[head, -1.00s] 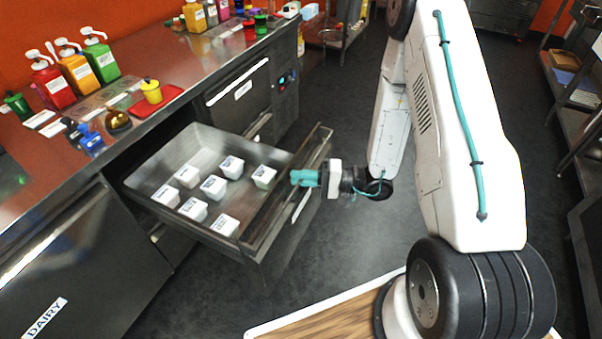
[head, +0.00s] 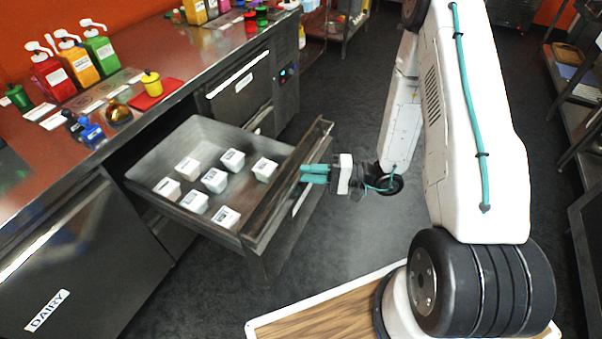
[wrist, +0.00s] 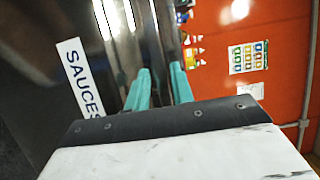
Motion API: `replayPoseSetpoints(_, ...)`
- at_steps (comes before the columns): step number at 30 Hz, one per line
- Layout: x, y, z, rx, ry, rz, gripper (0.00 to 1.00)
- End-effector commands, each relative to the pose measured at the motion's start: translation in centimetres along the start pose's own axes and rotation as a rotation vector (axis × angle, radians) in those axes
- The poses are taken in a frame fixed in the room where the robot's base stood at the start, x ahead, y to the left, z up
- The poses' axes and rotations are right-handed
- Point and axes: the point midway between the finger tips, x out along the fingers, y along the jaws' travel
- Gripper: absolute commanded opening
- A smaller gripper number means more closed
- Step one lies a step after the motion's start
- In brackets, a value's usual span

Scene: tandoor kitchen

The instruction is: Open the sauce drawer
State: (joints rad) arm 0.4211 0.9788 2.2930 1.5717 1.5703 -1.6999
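The sauce drawer (head: 262,232) stands pulled well out of the counter, with its inside showing from above. Its front bears a "SAUCES" label (wrist: 80,80) in the wrist view. My gripper (head: 303,173) is at the outer side of the drawer front, near its upper edge. In the wrist view its two teal fingers (wrist: 160,72) stand apart, with a gap and dark metal behind them. The gripper looks open. I cannot tell whether part of the handle still lies between the fingertips.
Several white labelled tubs (head: 214,180) sit in the drawer. The counter (head: 165,115) above carries pump bottles (head: 101,50) and a red tray (head: 157,94) with a yellow pot. A closed dairy drawer (head: 80,250) is at left. Open floor (head: 340,235) lies right of the drawer.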

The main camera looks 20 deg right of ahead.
Motion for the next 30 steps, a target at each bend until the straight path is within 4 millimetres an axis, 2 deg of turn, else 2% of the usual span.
replayPoseSetpoints(3,-2.2,0.0,-0.1,0.001,0.005,0.0,0.24)
replayPoseSetpoints(10,-4.8,0.0,0.1,0.002,-0.001,-0.001,0.24)
replayPoseSetpoints(30,-5.2,0.0,0.1,0.028,-0.003,0.0,0.24)
